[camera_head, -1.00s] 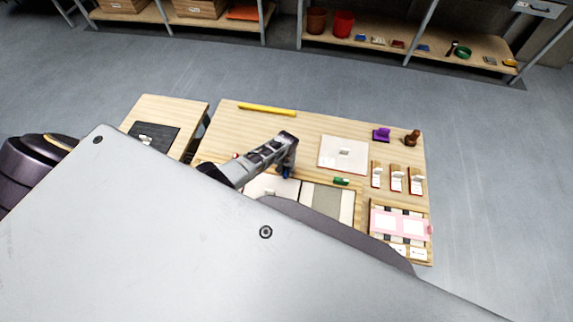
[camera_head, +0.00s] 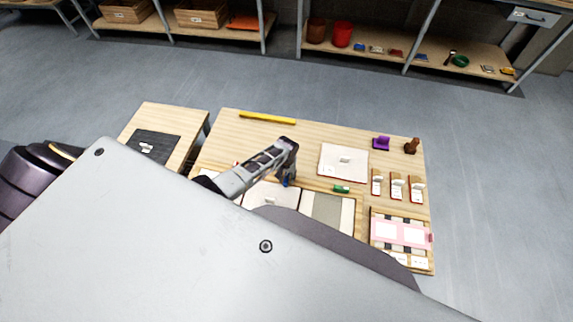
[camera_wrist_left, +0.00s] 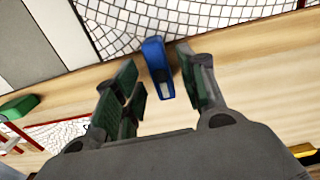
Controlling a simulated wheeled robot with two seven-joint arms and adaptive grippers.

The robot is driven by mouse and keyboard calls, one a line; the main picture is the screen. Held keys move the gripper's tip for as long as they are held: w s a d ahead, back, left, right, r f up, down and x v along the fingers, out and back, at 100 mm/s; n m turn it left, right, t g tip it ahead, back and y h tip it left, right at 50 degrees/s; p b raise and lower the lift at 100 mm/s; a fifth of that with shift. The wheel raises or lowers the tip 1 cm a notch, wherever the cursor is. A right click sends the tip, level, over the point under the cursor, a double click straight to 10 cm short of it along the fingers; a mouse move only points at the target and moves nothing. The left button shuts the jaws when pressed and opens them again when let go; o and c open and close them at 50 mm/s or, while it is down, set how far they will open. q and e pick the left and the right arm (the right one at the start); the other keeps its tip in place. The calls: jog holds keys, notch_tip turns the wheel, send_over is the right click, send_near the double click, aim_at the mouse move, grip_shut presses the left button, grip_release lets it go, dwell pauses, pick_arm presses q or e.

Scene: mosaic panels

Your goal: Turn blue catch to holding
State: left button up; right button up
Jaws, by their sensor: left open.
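The blue catch (camera_wrist_left: 157,70) shows in the left wrist view at the edge of a white mosaic panel (camera_wrist_left: 128,22). Its far end lies over the panel's edge and its near end reaches between my fingers. My left gripper (camera_wrist_left: 160,85) is open, with one green-padded finger on each side of the catch and visible gaps. In the head view my left gripper (camera_head: 285,172) is over the table, and only a bit of blue (camera_head: 286,183) shows beneath it. My right gripper is not in view.
A green piece (camera_head: 341,188) and a second white panel (camera_head: 343,162) lie right of the gripper. A yellow bar (camera_head: 267,118) lies at the table's back. Several small stands (camera_head: 397,186) and a pink-framed item (camera_head: 401,233) are at the right. Bare wood (camera_head: 235,143) lies behind the gripper.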

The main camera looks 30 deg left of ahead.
aim_at(286, 177)
pick_arm(q)
notch_tip(286, 177, up, 10)
dwell(1.0)
jog(key=shift+f, duration=0.15)
dwell(0.5)
